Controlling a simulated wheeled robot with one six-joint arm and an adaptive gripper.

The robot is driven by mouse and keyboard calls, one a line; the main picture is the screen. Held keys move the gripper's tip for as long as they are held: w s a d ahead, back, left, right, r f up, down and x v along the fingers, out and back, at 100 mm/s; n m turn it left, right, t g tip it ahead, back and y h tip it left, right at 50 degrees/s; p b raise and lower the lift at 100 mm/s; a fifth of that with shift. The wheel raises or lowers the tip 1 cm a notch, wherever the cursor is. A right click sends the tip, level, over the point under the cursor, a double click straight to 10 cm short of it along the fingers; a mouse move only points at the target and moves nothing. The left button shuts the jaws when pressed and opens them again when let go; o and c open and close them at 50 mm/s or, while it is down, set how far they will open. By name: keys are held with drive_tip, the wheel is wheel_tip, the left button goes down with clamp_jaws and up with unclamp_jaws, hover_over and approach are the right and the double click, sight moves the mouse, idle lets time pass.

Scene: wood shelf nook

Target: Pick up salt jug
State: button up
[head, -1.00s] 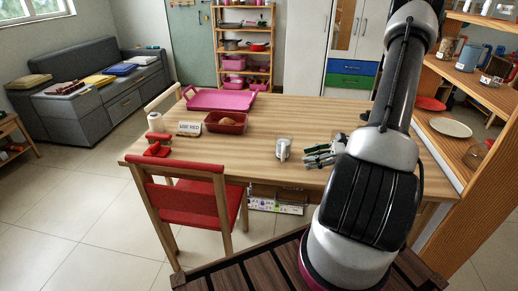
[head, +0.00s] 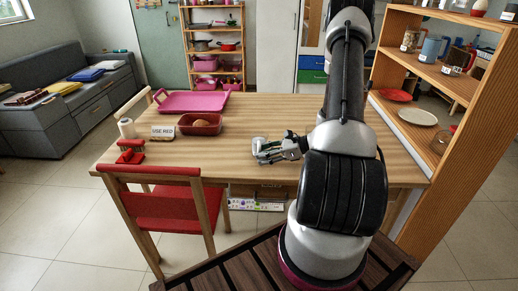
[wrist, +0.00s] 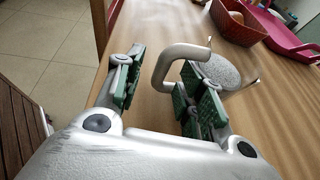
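The salt jug stands on the wooden table. In the wrist view its grey speckled top (wrist: 218,70) and its curved handle (wrist: 165,62) show just past my fingers. My gripper (wrist: 160,75) is open, with green finger pads on both sides of the handle. The right finger overlaps the jug's body and hides part of it. I cannot tell whether any pad touches the jug. In the head view my gripper (head: 266,152) is at the jug (head: 259,142), which is mostly hidden behind the fingers. No label on the jug can be read.
On the table (head: 290,110) are a red bin (head: 200,130) with a brown item, a pink tray (head: 193,102), a "USE MED" sign (head: 162,133) and a red object (head: 130,152). A red chair (head: 160,205) stands at the front. A wooden shelf (head: 440,84) is on the right.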

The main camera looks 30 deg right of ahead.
clamp_jaws()
drive_tip(key=shift+r, duration=0.15)
